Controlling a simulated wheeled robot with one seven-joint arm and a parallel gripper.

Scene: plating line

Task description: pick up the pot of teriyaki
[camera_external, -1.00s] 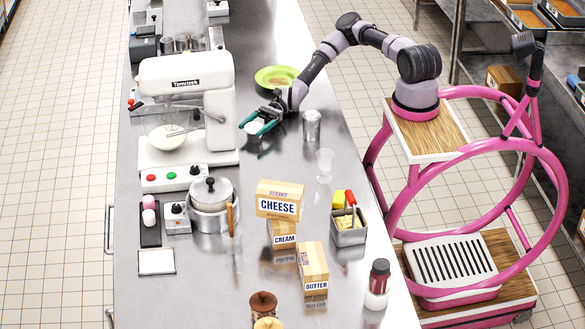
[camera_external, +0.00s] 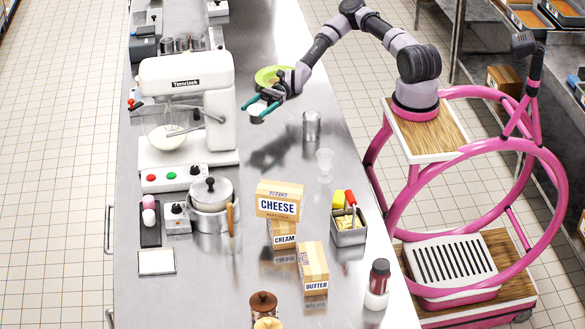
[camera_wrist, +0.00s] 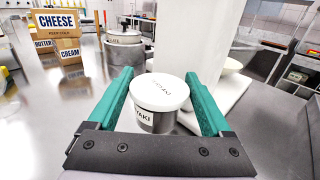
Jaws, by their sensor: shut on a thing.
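The pot looks close to upright. The far side of the pot is hidden.
The white mixer (camera_external: 188,100) stands left of the pot. A green plate (camera_external: 268,75) lies behind my gripper. A metal shaker (camera_external: 312,126) and a clear glass (camera_external: 324,162) stand to the right. The cheese box (camera_external: 280,198) is nearer the camera. Counter between them is clear.

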